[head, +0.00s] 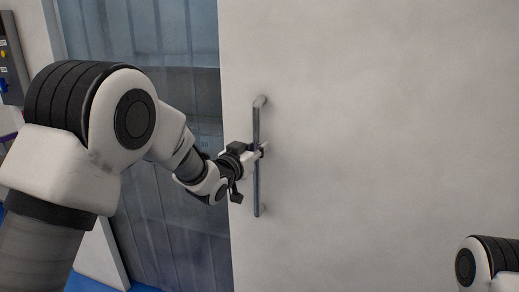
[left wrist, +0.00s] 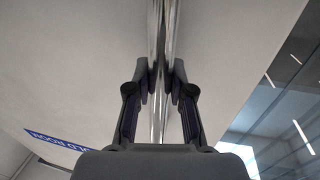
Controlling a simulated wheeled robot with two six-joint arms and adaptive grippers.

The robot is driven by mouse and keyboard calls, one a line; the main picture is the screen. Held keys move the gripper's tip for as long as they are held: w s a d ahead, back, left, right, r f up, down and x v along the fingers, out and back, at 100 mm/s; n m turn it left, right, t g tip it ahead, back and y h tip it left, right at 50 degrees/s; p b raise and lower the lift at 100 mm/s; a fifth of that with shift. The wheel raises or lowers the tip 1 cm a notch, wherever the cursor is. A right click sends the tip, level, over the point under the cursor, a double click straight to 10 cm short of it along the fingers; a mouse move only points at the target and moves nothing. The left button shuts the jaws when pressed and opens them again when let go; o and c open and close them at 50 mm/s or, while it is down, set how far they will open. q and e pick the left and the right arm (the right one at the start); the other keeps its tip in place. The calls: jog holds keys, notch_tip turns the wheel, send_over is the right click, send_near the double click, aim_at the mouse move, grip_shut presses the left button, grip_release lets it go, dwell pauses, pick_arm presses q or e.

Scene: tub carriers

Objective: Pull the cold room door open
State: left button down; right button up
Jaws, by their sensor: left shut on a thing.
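The cold room door (head: 380,130) is a large pale panel filling the right of the head view. A vertical metal bar handle (head: 256,190) is fixed near its left edge. My left gripper (head: 262,149) is shut on the handle at about mid height. In the left wrist view the bar (left wrist: 157,70) runs between the two fingers (left wrist: 160,88). The door stands away from the left frame, with an opening showing strip curtains (head: 180,40) to its left. My right gripper is out of view; only part of my right arm shows at lower right.
A control box (head: 12,70) with a yellow and a blue part is on the wall at far left. A pale door post (head: 100,255) stands left of the opening. Blue floor (head: 150,287) shows at the bottom. A blue sign (left wrist: 60,139) shows in the left wrist view.

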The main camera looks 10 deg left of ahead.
pick_arm(q)
jog(key=shift+r, duration=0.1)
jog(key=c, duration=1)
grip_release()
jog(key=shift+a, duration=0.1)
jog(key=v, duration=1.2)
